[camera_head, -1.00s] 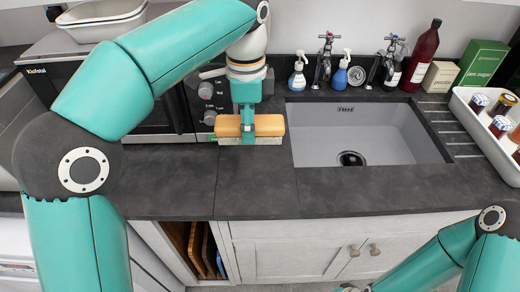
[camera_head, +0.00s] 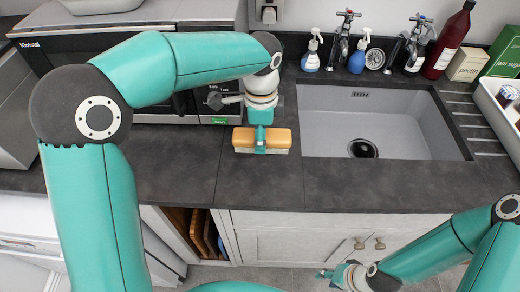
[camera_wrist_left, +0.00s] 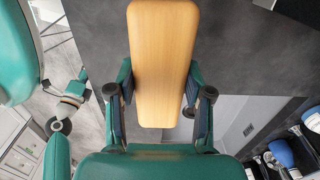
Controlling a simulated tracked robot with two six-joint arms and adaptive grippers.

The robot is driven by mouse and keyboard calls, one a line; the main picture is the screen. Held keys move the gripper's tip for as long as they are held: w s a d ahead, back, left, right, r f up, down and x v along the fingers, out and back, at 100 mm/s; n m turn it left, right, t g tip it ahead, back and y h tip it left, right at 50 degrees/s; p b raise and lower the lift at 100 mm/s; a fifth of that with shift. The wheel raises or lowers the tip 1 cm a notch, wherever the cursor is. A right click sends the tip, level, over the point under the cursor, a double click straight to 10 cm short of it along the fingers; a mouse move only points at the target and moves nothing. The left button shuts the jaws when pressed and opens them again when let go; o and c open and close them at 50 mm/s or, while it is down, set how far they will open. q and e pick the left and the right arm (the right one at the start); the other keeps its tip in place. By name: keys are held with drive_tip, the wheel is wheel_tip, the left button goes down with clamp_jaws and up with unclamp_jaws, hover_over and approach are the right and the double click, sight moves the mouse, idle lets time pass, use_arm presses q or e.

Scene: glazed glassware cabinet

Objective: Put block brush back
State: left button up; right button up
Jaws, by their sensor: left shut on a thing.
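The block brush (camera_head: 280,139) has a long tan wooden back with pale bristles below. My left gripper (camera_head: 260,140) is shut across the middle of it. The brush is over the dark worktop, just left of the sink; I cannot tell whether its bristles touch the surface. In the left wrist view the wooden back (camera_wrist_left: 163,50) lies between the two fingers, pointing away from the palm. My right gripper (camera_head: 338,276) is low in front of the cabinet doors, apart from the brush; its finger opening is too small to judge.
The sink (camera_head: 400,125) is right of the brush. Spray bottles (camera_head: 311,52), taps (camera_head: 346,35) and a dark red bottle (camera_head: 452,42) line the back. An oven (camera_head: 110,65) stands at left. Bare worktop (camera_head: 330,185) runs in front, above an open slot with boards (camera_head: 198,230).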

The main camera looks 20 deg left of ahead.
sight(260, 161)
use_arm(q)
drive_tip(key=shift+f, duration=2.95)
drive_tip(key=shift+f, duration=0.15)
drive_tip(key=o, duration=1.1)
wheel_tip(260, 161, up, 12)
drive_tip(key=shift+r, duration=0.2)
